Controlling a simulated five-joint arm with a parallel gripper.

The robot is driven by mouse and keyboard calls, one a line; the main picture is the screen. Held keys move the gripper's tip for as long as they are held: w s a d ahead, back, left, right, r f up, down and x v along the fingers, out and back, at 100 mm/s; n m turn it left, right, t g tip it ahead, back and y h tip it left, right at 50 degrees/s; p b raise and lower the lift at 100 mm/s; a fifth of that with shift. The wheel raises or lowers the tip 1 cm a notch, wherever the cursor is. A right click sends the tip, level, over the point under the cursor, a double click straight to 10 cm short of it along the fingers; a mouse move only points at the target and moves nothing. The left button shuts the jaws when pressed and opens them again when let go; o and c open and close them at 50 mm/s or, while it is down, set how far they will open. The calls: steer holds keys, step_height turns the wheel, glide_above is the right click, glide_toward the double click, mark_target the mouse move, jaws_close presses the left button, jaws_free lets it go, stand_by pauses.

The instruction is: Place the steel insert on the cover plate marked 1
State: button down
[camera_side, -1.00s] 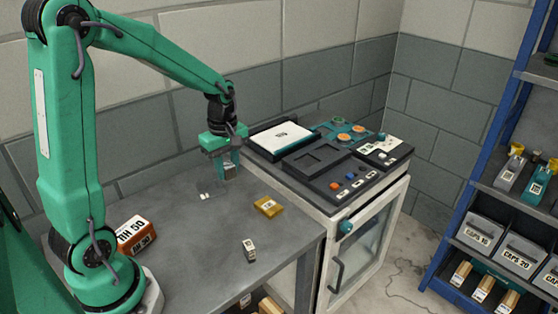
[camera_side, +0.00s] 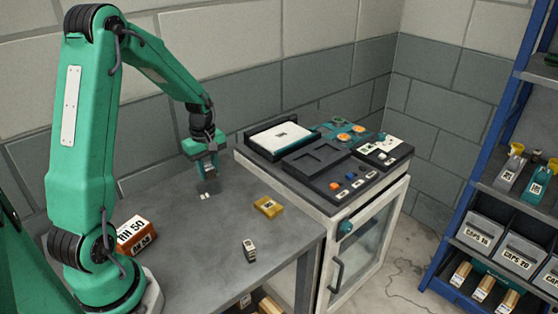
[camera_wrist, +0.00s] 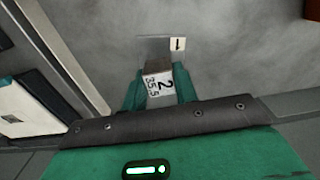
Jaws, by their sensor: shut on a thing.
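My gripper (camera_side: 207,178) is shut on the steel insert (camera_wrist: 157,80), a grey block whose white label reads 2 and 35.5 in the wrist view. The cover plate (camera_wrist: 152,48) is a thin grey rectangle on the table, with a white tag reading 1. It also shows in the side view (camera_side: 213,188), just below my fingertips. In the wrist view the insert overlaps the near part of the plate, and hides some of it. I cannot tell whether the insert touches the plate or hangs just above it.
A yellow block (camera_side: 268,207) and a small grey labelled block (camera_side: 249,250) lie on the grey table (camera_side: 190,250). An orange box (camera_side: 136,236) is near my base. A cabinet with a black-trayed top (camera_side: 320,158) stands at the right. Bare table surrounds the plate.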

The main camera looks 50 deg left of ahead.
mark_target(210, 188)
steer(key=shift+a+f, duration=0.25)
steer(key=shift+a, duration=0.25)
steer(key=shift+f, duration=2)
steer(key=shift+f, duration=0.2)
steer(key=c, duration=1.1)
jaws_free()
steer(key=shift+r, duration=0.1)
step_height(210, 188, up, 12)
steer(key=shift+r, duration=0.1)
